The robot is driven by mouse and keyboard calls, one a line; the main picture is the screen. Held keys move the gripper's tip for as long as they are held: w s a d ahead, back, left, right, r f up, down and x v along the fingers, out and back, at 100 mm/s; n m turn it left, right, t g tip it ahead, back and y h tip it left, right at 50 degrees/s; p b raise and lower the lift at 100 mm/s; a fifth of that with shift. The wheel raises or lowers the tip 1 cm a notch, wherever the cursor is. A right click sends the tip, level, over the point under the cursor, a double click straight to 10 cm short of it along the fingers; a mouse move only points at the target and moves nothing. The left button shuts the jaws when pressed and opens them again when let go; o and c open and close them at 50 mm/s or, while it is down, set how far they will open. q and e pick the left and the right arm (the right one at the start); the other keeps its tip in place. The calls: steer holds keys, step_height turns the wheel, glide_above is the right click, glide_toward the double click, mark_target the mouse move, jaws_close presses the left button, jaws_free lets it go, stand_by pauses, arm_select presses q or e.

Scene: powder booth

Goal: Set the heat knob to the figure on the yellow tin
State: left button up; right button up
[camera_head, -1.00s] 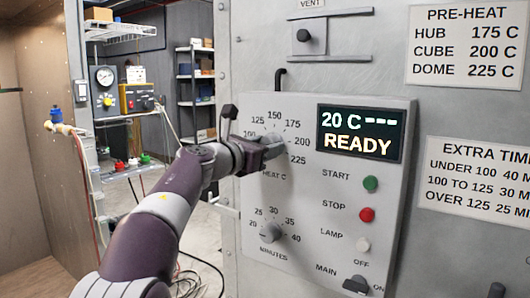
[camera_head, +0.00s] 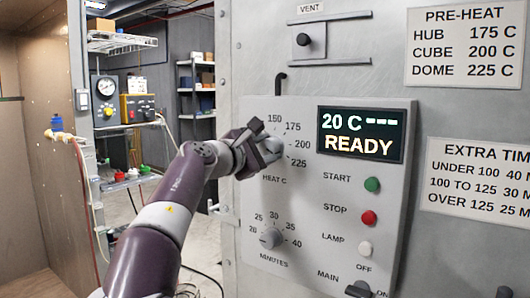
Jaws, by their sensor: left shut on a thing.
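The heat knob (camera_head: 277,145) sits at the upper left of the grey control panel (camera_head: 300,228), inside a dial marked HEAT C. My left gripper (camera_head: 267,150) is shut on the knob and hides most of it, so its pointer cannot be read. Figures 150, 175, 200 and 225 show around the dial; the lower figures on its left are covered by my gripper. The display (camera_head: 360,134) reads 20 C, dashes and READY. No yellow tin can be made out. My right gripper is not in view.
The minutes knob (camera_head: 271,238) is below. START (camera_head: 372,185), STOP (camera_head: 369,217) and LAMP (camera_head: 365,248) buttons are at right. A pre-heat sign (camera_head: 468,46) lists hub 175, cube 200, dome 225. An extra time sign (camera_head: 477,178) is lower. Shelving stands behind at left.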

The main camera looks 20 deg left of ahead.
arm_select(q)
steer(key=shift+f+m, duration=0.15)
steer(key=shift+m, duration=0.25)
steer(key=o, duration=1.1)
steer(key=shift+w, duration=0.1)
steer(key=shift+c, duration=0.2)
steer(key=shift+s+a+b, duration=0.2)
steer(key=shift+s+b, duration=0.25)
steer(key=shift+s, duration=0.05)
steer(key=b+v, duration=0.4)
steer(key=v, duration=0.7)
steer(key=shift+s, duration=0.3)
